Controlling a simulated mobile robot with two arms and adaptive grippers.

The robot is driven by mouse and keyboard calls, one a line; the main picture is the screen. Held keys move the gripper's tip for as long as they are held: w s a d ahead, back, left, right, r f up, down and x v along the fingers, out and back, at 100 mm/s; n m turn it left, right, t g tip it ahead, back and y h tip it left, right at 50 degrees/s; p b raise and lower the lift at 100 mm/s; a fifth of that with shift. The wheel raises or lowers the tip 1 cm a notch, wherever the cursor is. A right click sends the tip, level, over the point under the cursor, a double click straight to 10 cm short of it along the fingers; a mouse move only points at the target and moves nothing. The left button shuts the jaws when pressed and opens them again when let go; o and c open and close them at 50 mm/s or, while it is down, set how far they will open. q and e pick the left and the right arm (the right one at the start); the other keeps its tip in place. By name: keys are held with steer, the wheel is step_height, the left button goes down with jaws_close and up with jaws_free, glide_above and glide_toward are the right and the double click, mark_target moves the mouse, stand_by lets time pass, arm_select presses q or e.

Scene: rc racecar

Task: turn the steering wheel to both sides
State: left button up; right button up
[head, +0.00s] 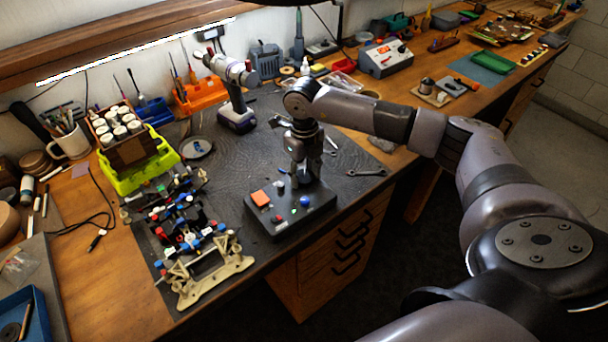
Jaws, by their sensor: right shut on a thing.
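A black control box (281,222) lies on the dark mat near the bench's front edge. My right gripper (300,181) points straight down over the back part of the box and is shut on a small part there, seemingly the steering wheel. The fingers hide that part, so its turn angle cannot be told. A racecar chassis (200,262) with a tan front frame and red, blue and white parts lies on the mat left of the box. My left gripper is not in view.
A cordless drill (236,116) stands behind my right gripper. A yellow-green crate (138,178) of white jars stands at the left. A wrench (366,172) lies right of the box. The mat has little free room between the chassis and box.

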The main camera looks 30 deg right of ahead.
mark_target(304, 176)
steer(key=shift+m, duration=0.5)
steer(key=o, duration=1.1)
steer(key=shift+o, duration=0.2)
step_height(304, 176, up, 12)
